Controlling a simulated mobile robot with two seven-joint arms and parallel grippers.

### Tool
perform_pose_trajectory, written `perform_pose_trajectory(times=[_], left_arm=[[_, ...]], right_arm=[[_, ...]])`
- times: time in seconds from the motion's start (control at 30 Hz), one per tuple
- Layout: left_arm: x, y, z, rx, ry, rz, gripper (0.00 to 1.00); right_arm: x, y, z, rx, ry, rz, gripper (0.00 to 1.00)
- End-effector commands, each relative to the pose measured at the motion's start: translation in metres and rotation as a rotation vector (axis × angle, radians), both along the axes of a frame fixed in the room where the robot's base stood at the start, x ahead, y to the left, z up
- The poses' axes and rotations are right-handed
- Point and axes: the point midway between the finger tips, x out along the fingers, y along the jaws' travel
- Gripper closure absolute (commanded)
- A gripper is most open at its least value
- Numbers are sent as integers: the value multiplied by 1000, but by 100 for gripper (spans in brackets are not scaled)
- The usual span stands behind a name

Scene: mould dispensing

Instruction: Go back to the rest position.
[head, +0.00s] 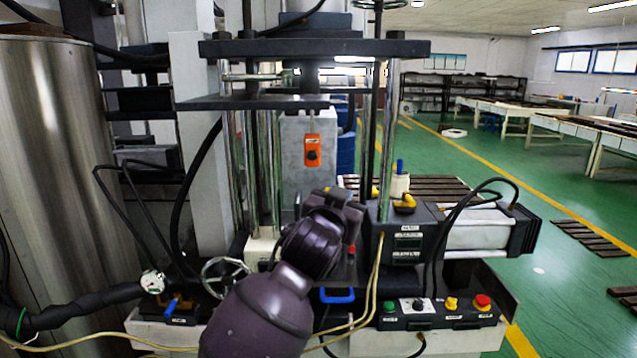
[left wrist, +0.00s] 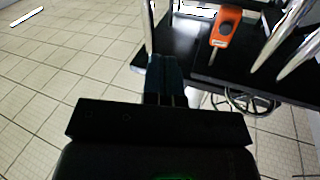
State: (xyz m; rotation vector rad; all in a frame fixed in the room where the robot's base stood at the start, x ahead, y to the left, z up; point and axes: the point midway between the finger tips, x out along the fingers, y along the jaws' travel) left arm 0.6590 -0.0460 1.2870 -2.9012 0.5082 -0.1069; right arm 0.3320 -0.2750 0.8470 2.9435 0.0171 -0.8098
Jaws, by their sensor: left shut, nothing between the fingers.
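My left arm comes up from the bottom of the head view, dark and purplish. My left gripper (head: 335,200) is at its far end, in front of the press and partly hidden by the wrist. In the left wrist view the gripper (left wrist: 165,70) is shut, with its fingers together and nothing held. The orange box also shows in the left wrist view (left wrist: 225,27), to the right of the fingers. My right gripper is not in view.
The press's upper plate (head: 315,48) and steel columns (head: 387,140) stand close around the gripper. A control panel (head: 440,308) with coloured buttons lies at the front right. A large metal tank (head: 45,180) stands at left. Open green floor (head: 480,150) lies to the right.

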Motion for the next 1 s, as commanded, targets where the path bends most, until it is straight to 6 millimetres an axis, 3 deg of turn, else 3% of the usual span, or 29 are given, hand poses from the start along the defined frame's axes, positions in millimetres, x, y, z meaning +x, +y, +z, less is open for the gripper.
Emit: perform_pose_trajectory(times=[0.27, 0.57, 0.77, 1.0], left_arm=[[-13, 66, -76, -26, -9, 3, 100], [-59, 154, -185, -52, 54, 83, 100], [-109, 210, -257, -60, 141, 160, 100], [-190, 270, -343, -56, 312, 264, 100]], right_arm=[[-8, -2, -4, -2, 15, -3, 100], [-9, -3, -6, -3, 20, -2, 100], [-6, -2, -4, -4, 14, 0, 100], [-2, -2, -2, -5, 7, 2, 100]])
